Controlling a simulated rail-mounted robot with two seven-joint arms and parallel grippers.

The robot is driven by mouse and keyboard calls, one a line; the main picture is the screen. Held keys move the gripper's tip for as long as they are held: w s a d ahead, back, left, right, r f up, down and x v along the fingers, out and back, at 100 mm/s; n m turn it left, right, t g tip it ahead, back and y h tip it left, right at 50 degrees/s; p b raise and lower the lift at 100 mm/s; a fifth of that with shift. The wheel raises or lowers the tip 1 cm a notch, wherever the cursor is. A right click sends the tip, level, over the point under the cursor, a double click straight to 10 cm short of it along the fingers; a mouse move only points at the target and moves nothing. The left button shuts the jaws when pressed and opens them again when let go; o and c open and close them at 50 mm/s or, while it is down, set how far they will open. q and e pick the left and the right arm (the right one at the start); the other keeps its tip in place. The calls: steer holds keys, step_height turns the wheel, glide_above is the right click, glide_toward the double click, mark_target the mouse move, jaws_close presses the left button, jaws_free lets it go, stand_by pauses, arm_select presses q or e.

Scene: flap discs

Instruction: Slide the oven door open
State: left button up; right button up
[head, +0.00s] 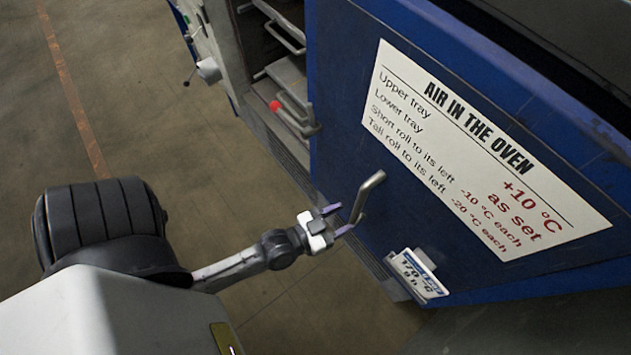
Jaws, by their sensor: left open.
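The blue oven door (345,120) fills the right of the head view and carries a printed sign. To its left the oven interior shows, with metal trays (290,80). A bent metal handle (367,193) stands out from the door's lower left part. My left gripper (340,219) is open at the handle's lower end, its two purple-grey fingers pointing toward it. I cannot tell whether the fingers touch the handle. Nothing is held. My right gripper is not in view.
A white sign (475,150) on the door lists air temperatures. A small display box (418,274) sits low on the door. A red round thing (275,106) shows by the trays. The concrete floor (150,60) at left is clear, with an orange line.

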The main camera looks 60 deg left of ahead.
arm_select(q)
steer(key=s, duration=0.6)
steer(key=shift+s+a, duration=0.25)
steer(key=shift+s, duration=0.1)
stand_by(0.4)
steer(key=s+d+f+g+h, duration=0.2)
steer(key=s+f+g, duration=0.1)
steer(key=f+g, duration=0.55)
steer(key=s+a+g+y, duration=0.2)
steer(key=s+g, duration=0.6)
steer(key=s, duration=0.1)
steer(key=w+r+m+t+y, duration=0.1)
steer(key=w+r+t, duration=0.1)
steer(key=w+r, duration=0.3)
step_height(320, 180, up, 23)
steer(key=w+p, duration=0.1)
steer(key=p, duration=2.2)
steer(key=shift+a+f, duration=0.15)
steer(key=shift+a, duration=0.1)
